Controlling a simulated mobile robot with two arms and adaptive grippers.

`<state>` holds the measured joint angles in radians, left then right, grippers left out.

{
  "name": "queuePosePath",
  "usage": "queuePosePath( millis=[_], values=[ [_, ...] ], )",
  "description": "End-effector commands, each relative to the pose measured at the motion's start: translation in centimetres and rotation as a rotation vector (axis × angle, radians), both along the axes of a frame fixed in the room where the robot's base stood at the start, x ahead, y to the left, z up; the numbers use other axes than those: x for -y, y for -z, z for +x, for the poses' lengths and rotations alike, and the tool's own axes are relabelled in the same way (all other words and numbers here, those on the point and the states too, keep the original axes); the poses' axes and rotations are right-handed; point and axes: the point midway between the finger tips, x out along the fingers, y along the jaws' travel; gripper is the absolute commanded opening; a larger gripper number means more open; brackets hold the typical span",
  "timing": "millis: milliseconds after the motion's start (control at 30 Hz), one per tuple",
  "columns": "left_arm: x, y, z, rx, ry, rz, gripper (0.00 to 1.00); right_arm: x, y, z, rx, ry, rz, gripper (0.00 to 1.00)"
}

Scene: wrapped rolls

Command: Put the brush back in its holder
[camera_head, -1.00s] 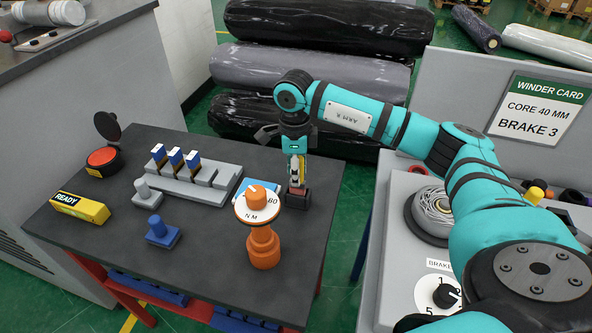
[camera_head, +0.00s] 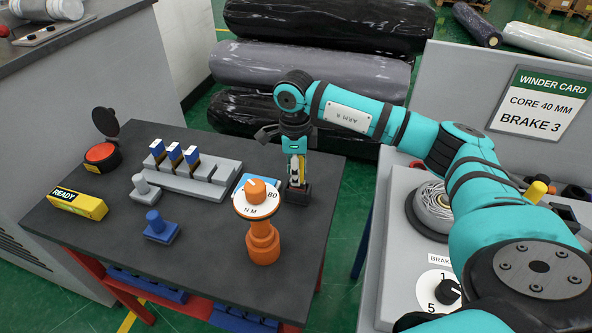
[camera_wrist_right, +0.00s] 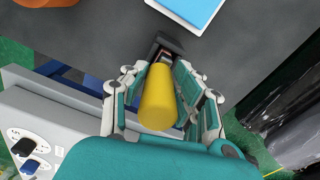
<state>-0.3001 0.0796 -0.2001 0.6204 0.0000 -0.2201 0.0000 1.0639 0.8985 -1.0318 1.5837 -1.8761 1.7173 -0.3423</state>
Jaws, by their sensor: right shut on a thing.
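My right gripper (camera_head: 296,168) points down at the right back of the dark table. It is shut on the brush's yellow handle (camera_wrist_right: 158,98), which shows end-on between the fingers in the right wrist view. A small dark block, which looks like the holder (camera_head: 298,194), is directly below the fingers; it also shows beyond the handle in the right wrist view (camera_wrist_right: 172,44). The brush's lower end is hidden, so I cannot tell how deep it sits in the block. My left gripper is not in view.
An orange dial stand (camera_head: 263,240) is close to the left front of the gripper. A blue pad (camera_head: 262,183) lies beside the holder. A grey rack (camera_head: 190,180) with blue-topped pieces is further left. A grey brake console (camera_head: 392,240) stands right of the table.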

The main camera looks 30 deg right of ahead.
Motion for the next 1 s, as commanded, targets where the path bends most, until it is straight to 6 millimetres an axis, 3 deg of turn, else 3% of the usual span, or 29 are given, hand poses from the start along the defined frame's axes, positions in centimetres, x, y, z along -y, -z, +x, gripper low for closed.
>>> queuePosePath(
  millis=[700, 733, 900, 1000],
  values=[
    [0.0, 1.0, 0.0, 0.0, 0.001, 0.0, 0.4, 0.0, 1.4, 0.0, 0.0, 0.0, 0.0, 0.0],
    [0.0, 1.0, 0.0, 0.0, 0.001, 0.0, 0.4, 0.0, 1.4, 0.0, 0.0, 0.0, 0.0, 0.32],
    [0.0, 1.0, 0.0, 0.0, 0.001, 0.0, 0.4, 0.0, 1.4, 0.0, 0.0, 0.0, 0.0, 0.54],
    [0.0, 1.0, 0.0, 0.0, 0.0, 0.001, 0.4, 0.0, 1.4, 0.0, 0.0, 0.0, 0.0, 0.55]
  ],
)
